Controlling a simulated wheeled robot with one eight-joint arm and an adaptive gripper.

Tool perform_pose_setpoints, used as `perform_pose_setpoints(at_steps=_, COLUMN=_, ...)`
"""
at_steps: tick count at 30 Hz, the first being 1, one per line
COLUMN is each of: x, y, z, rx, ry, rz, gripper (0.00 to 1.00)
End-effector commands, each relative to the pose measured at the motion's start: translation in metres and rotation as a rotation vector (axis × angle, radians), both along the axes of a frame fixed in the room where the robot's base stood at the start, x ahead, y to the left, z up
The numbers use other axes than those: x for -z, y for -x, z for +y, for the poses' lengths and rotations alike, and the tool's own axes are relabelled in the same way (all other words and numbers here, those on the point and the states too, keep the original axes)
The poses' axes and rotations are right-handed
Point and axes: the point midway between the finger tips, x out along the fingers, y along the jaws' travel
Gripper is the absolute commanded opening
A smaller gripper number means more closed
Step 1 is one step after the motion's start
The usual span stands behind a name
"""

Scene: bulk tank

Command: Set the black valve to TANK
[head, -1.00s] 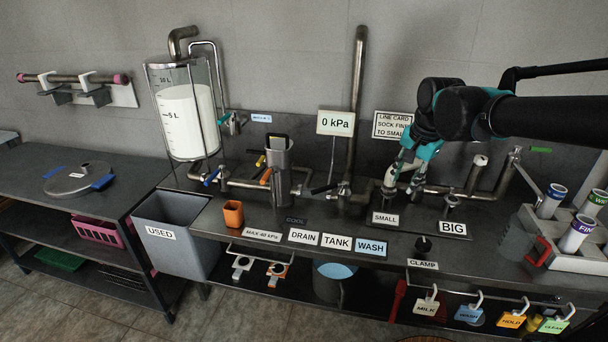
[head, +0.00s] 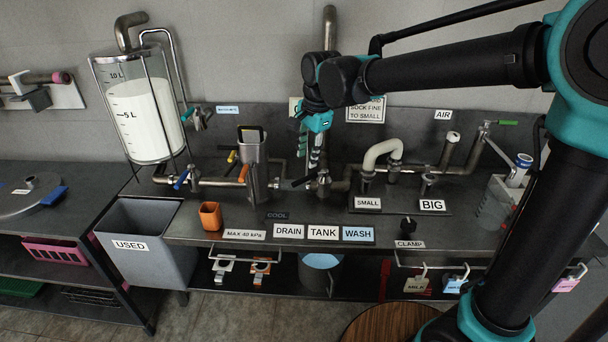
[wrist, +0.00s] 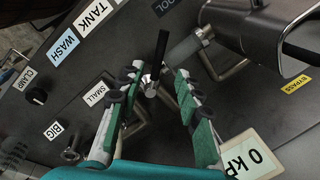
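The TANK label (head: 323,232) lies on the bench front between DRAIN (head: 289,231) and WASH (head: 358,234); TANK also shows in the wrist view (wrist: 96,14). My gripper (head: 316,162) hangs above the valve, fingers down. The wrist view shows its fingers (wrist: 157,84) apart and empty, with the valve between them beyond the tips.
A metal vessel (head: 256,172) with an orange handle stands just left of the valve. A curved white hose (head: 382,153) stands to the right. An orange cup (head: 210,216) stands near the front edge.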

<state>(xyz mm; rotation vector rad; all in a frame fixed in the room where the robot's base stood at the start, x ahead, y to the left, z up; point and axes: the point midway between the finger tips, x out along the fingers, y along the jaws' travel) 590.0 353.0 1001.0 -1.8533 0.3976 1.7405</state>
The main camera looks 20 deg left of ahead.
Motion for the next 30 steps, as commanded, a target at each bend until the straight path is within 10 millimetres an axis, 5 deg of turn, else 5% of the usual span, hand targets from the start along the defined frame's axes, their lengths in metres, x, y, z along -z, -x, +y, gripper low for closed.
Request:
perform_pose_setpoints(at_steps=13, x=0.072, y=-0.008, z=0.012, rx=0.000, ry=0.000, rz=0.000, gripper=0.35)
perform_pose_setpoints(at_steps=26, x=0.081, y=-0.009, z=0.013, rx=0.000, ry=0.000, rz=0.000, gripper=0.35)
perform_pose_setpoints(at_steps=30, x=0.081, y=-0.009, z=0.013, rx=0.000, ry=0.000, rz=0.000, gripper=0.19)
